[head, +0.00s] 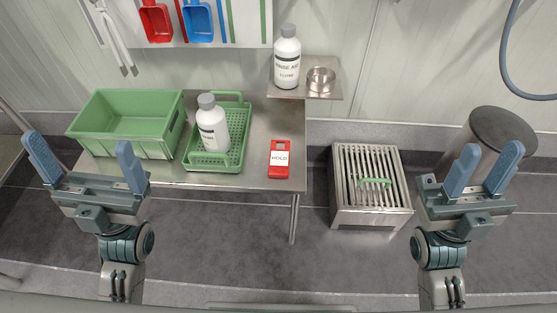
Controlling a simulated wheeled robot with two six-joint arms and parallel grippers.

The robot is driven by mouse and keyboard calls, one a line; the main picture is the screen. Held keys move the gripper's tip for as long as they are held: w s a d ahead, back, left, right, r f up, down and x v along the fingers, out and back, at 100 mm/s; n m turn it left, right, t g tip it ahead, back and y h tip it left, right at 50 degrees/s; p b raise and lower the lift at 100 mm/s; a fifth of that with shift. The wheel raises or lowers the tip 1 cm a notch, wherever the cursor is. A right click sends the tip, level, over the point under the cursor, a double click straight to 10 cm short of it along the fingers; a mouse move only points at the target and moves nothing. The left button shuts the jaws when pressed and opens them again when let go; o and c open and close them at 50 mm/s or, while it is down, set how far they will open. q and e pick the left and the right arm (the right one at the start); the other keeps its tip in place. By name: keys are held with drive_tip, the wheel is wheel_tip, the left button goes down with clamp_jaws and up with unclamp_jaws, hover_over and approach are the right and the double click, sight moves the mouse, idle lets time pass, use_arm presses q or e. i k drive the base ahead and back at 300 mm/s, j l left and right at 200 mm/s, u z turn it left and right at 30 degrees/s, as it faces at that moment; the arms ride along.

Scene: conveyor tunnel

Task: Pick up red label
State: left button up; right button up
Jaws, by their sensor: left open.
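The red label (280,171) lies flat on the right part of the steel table. It is red with a white patch reading HOLD. My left gripper (81,160) is at the left, in front of the green crate, well left of the label. Its two blue fingers are wide apart and nothing is between them. My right gripper (484,170) is at the far right, right of the label and beyond the table. Its blue fingers stand apart with nothing between them.
On the table (262,119) are a green crate (154,148) and a green basket (233,165) holding a white bottle (212,128). A shelf (297,92) behind carries a rinse aid bottle (287,60) and a metal cup (320,80). A slatted steel box (371,215) and a round bin (499,130) stand right.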

sight(278, 167)
drive_tip(key=l+u, duration=0.15)
drive_tip(key=l, duration=0.35)
drive_tip(key=k+l+u, duration=0.15)
drive_tip(key=l, duration=0.3)
drive_tip(key=l+u, duration=0.15)
drive_tip(key=l, duration=0.3)
drive_tip(key=k+l+u, duration=0.15)
drive_tip(key=l, duration=0.3)
